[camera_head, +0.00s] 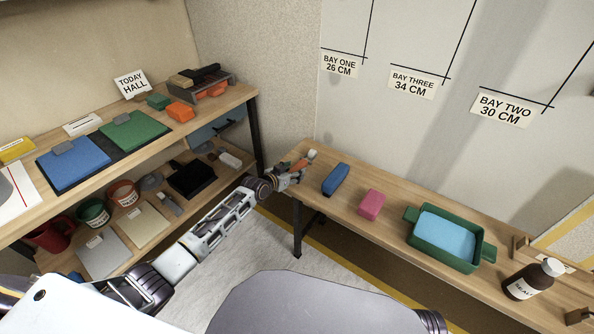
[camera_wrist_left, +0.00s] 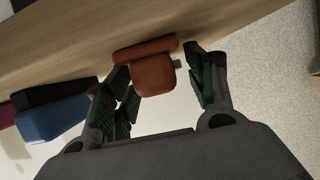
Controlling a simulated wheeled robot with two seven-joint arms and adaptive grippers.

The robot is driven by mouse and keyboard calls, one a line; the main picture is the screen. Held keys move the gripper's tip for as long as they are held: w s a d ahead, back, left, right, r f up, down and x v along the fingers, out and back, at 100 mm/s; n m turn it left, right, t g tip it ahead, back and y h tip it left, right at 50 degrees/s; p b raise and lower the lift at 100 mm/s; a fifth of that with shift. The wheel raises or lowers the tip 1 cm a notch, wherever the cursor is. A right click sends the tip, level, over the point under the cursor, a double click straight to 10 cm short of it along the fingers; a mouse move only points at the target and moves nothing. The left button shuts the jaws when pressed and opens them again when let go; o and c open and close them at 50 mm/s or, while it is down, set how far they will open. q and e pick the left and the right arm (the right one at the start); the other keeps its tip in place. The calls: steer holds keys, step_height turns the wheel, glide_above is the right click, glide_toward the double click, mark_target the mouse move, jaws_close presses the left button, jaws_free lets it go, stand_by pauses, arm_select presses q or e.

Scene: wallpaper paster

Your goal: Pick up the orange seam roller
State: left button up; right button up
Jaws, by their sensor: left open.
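The orange seam roller (camera_wrist_left: 153,72) lies on the bench at its left end. In the left wrist view it shows a wide rounded bar and a blocky body between the fingers, with a gap on its right side. My left gripper (camera_wrist_left: 158,90) is open around its near part; contact on the left side cannot be told. In the head view only a small orange part of the roller (camera_head: 312,154) shows beyond my left gripper (camera_head: 292,172), which hides the rest. My right gripper is not in view.
On the bench, a blue block (camera_head: 336,179), a pink block (camera_head: 371,204), a green tray (camera_head: 440,262) with a blue piece inside and a brown bottle (camera_head: 533,279) stand rightward. A loaded two-level shelf (camera_head: 235,98) is left. The blue block also shows beside the fingers (camera_wrist_left: 52,120).

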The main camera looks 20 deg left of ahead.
mark_target(293, 170)
arm_select(q)
steer(key=shift+c, duration=0.2)
steer(key=c, duration=1.1)
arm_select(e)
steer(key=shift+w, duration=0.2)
arm_select(q)
steer(key=shift+o, duration=0.2)
steer(key=shift+r, duration=0.1)
steer(key=shift+r, duration=0.4)
step_height(293, 170, up, 8)
steer(key=p, duration=0.2)
steer(key=shift+f+p, duration=0.15)
steer(key=shift+p, duration=0.25)
steer(key=shift+r, duration=0.75)
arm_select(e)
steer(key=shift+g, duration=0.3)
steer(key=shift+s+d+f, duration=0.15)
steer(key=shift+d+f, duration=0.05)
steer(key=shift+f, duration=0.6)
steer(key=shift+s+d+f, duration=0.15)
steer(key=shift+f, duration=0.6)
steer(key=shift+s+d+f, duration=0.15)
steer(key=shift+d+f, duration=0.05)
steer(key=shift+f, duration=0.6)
